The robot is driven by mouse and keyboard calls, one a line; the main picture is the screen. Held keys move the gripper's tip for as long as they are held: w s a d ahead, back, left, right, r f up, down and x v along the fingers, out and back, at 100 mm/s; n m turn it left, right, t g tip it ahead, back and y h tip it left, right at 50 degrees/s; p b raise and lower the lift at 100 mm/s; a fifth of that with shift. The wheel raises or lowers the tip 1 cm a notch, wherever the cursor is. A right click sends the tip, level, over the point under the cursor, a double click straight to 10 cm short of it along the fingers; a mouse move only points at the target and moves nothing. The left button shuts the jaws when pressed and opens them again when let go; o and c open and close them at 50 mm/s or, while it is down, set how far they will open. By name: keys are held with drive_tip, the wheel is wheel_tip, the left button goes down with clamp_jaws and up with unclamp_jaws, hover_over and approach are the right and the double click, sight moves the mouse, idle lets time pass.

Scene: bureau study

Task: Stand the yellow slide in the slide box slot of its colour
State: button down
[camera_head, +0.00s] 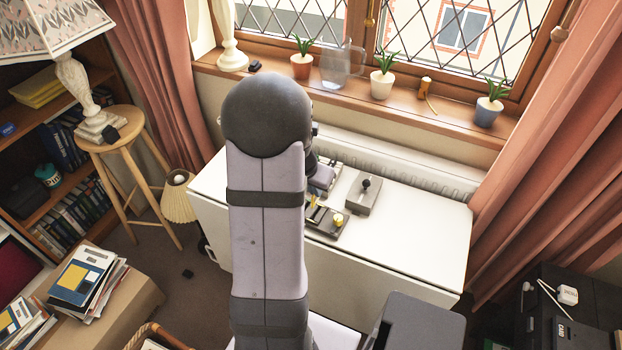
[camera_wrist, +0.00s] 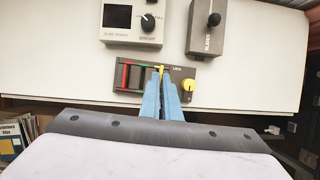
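The slide box (camera_wrist: 182,69) is a dark grey tray on the white table. The box also shows in the head view (camera_head: 325,228). The yellow slide (camera_wrist: 161,70) is a thin upright yellow edge at the middle of the box. My gripper (camera_wrist: 162,76) has its two blue fingers close on either side of the slide. Whether the slide's lower edge is inside a slot is hidden by the fingers.
A light grey slide viewer (camera_wrist: 122,28) with a screen and a dark knob stands behind the box. A grey block with a black knob (camera_head: 363,193) stands to its right. The white table (camera_head: 430,228) is clear at the right. Potted plants line the windowsill.

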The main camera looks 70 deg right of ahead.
sight(315, 198)
drive_tip(key=shift+f, duration=0.2)
wheel_tip(315, 198, down, 4)
drive_tip(key=b, duration=0.5)
drive_tip(key=shift+r, duration=0.15)
drive_tip(key=shift+f+b, duration=0.9)
drive_tip(key=shift+f, duration=0.6)
idle(0.8)
drive_tip(key=c, duration=1.7)
unclamp_jaws()
wheel_tip(315, 198, up, 7)
drive_tip(key=p, duration=0.8)
